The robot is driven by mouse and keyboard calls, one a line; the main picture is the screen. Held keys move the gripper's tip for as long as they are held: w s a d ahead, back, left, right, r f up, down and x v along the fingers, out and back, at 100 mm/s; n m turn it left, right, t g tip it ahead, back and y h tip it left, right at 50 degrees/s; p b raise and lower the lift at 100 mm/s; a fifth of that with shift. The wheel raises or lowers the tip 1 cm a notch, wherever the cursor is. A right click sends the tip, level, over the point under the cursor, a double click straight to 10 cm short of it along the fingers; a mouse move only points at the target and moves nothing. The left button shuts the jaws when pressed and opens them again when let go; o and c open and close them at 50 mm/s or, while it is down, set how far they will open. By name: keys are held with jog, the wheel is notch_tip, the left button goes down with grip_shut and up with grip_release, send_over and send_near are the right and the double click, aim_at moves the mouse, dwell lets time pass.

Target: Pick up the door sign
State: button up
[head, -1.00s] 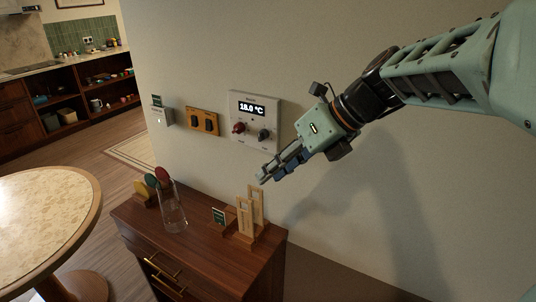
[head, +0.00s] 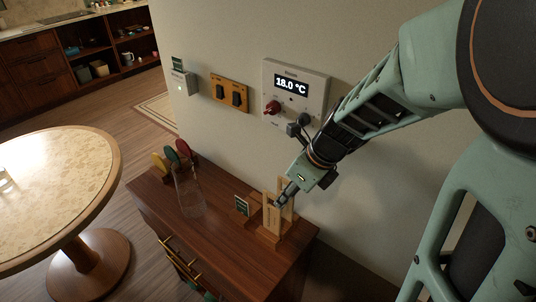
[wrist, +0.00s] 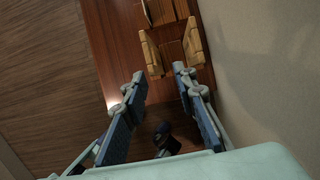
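Two pale wooden tags with cut-outs, which look like door signs, stand upright in a wooden holder (head: 269,240) on the brown cabinet. The nearer tag (head: 271,217) and the farther tag (head: 288,211) also show in the wrist view, as a left tag (wrist: 151,52) and a right tag (wrist: 194,43). My gripper (head: 281,201) is at the top of the tags in the head view and partly covers them. In the wrist view my gripper (wrist: 159,73) is open, with nothing seen held between its fingertips. The tags lie just beyond the fingertips there.
A small dark card (head: 241,206) stands left of the holder. A clear glass vessel (head: 189,194) and coloured discs (head: 171,156) stand farther left on the cabinet top (head: 222,238). The wall behind carries a thermostat (head: 311,91) and a switch plate (head: 231,95). A round table (head: 109,170) is at left.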

aim_at(272, 213)
jog(key=shift+s+a+b+x, duration=0.15)
jog(key=shift+b+x, duration=0.5)
jog(key=shift+x, duration=1.95)
jog(key=shift+s+a+b+x, duration=0.15)
jog(key=shift+b+x, duration=0.45)
jog(key=shift+x, duration=2.05)
jog(key=shift+r, duration=0.1)
grip_shut()
